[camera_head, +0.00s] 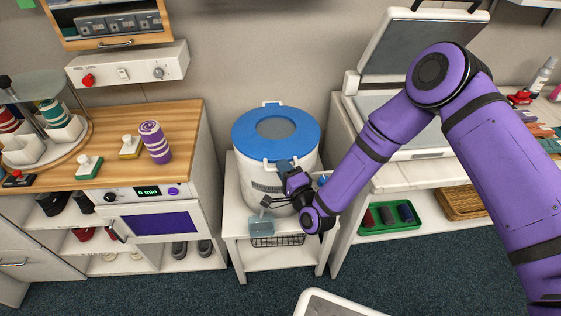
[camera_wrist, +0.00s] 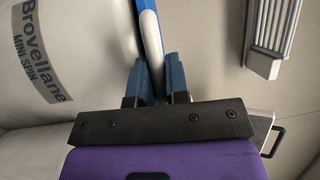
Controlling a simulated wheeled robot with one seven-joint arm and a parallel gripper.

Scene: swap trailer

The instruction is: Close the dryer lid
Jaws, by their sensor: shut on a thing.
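The dryer (camera_head: 262,184) is a white drum on a small white stand. Its blue lid (camera_head: 247,133), with a grey round window, lies over the drum's top and looks about level. I cannot tell if it is fully seated. My gripper (camera_head: 284,166) is at the lid's front right rim. In the wrist view my gripper (camera_wrist: 156,82) is shut on the front edge of the lid (camera_wrist: 147,28), with a white strip, likely its handle, between the fingers. The drum's wall (camera_wrist: 55,65) with its printed label shows at the left there.
A wooden-topped counter (camera_head: 189,121) stands left of the stand. A white shelf unit (camera_head: 337,190) with an open-lidded machine (camera_head: 375,100) stands to the right, behind my arm. A grey tray-like item (camera_head: 261,227) and a wire basket (camera_head: 277,240) are at the stand's front.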

